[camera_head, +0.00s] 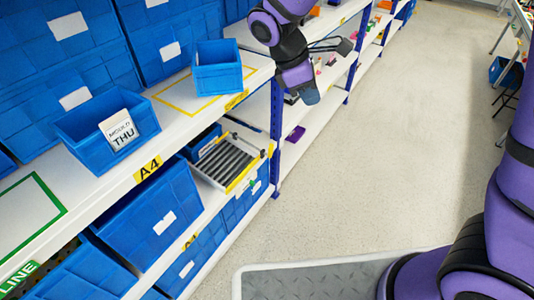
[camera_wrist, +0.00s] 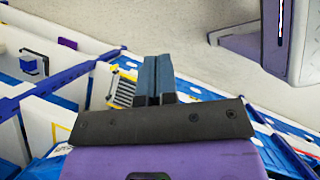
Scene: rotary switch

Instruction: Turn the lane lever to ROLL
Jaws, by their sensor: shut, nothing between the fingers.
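The roller lane (camera_head: 226,162), a tray of grey rollers with yellow edging, sits on the lower shelf below the A4 label. A small dark part (camera_head: 262,153) at its right end may be the lever; its setting and any ROLL mark are too small to read. The lane also shows in the wrist view (camera_wrist: 122,92), left of the fingers. My gripper (camera_head: 309,96) is shut and empty, in the air to the right of and above the lane, apart from it. In the wrist view its blue-grey fingers (camera_wrist: 157,80) are together.
A blue bin with a THU card (camera_head: 108,130) and a smaller blue bin (camera_head: 218,67) stand on the upper shelf. A blue upright post (camera_head: 276,115) is between the lane and my gripper. Large blue bins (camera_head: 150,215) fill the lower shelf.

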